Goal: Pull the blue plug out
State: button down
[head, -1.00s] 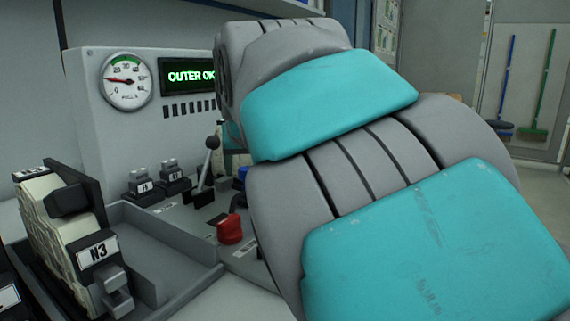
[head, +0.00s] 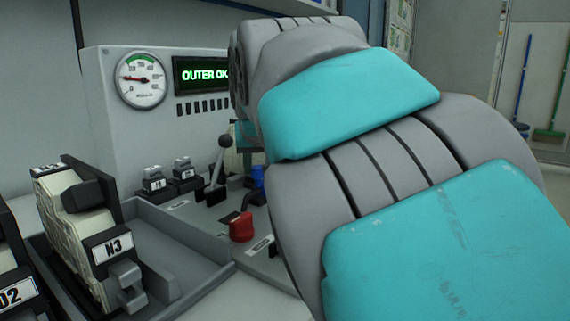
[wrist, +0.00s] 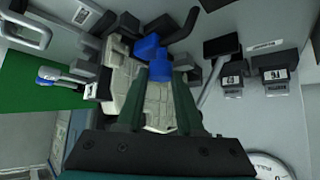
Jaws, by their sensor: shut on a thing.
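The blue plug (wrist: 148,46) shows in the wrist view at the tips of my gripper (wrist: 163,68). The two dark green fingers are close together and shut on it. I cannot tell from this angle whether the plug is still seated in its socket. In the head view a small blue part (head: 258,176) shows beside my arm, just behind a red knob. My arm hides most of my gripper there.
A black lever (head: 220,160), a red knob (head: 241,227) and small blocks (head: 185,174) crowd the panel near the plug. A gauge (head: 140,78) and a screen reading OUTER OK (head: 203,76) stand behind.

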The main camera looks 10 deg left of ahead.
dwell(0.8)
jog(key=shift+s+a+b, duration=0.25)
jog(key=shift+s+a, duration=0.05)
jog(key=shift+s, duration=0.4)
jog(key=shift+s+a+b, duration=0.2)
jog(key=shift+s+a, duration=0.1)
jog(key=shift+s, duration=0.35)
jog(key=c, duration=0.5)
grip_release()
jog(key=shift+c, duration=0.2)
jog(key=shift+s+r, duration=0.1)
jog(key=shift+r, duration=0.05)
jog(key=v, duration=0.7)
jog(key=shift+s+r, duration=0.2)
jog(key=shift+d, duration=0.1)
